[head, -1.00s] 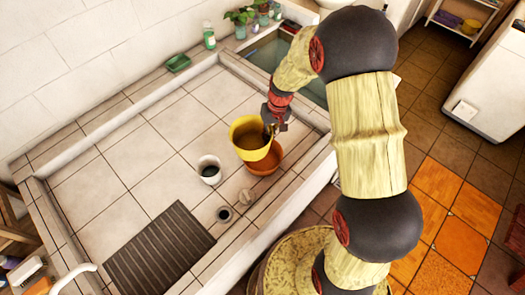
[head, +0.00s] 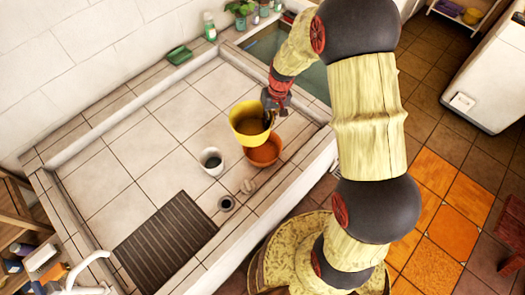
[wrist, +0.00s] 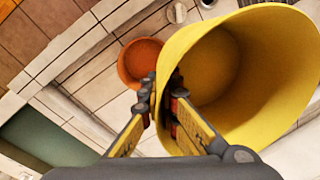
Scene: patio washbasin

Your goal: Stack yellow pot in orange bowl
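The yellow pot (head: 251,127) hangs in my gripper (head: 268,118), upright and apart from the basin floor as far as I can tell. In the wrist view, the fingers of my gripper (wrist: 160,105) are shut on the rim of the yellow pot (wrist: 275,95), one finger inside and one outside. The orange bowl (head: 264,152) sits on the tiled basin floor, just below and right of the pot in the head view. The orange bowl also shows in the wrist view (wrist: 138,60), left of the pot and smaller, partly hidden behind the gripper.
A white cup (head: 211,161) stands left of the bowl. A drain (head: 226,203) and a small pale object (head: 248,187) lie nearer the front edge. A dark slatted mat (head: 165,243) lies front left. A green dish (head: 179,55) rests on the back ledge. The left basin floor is clear.

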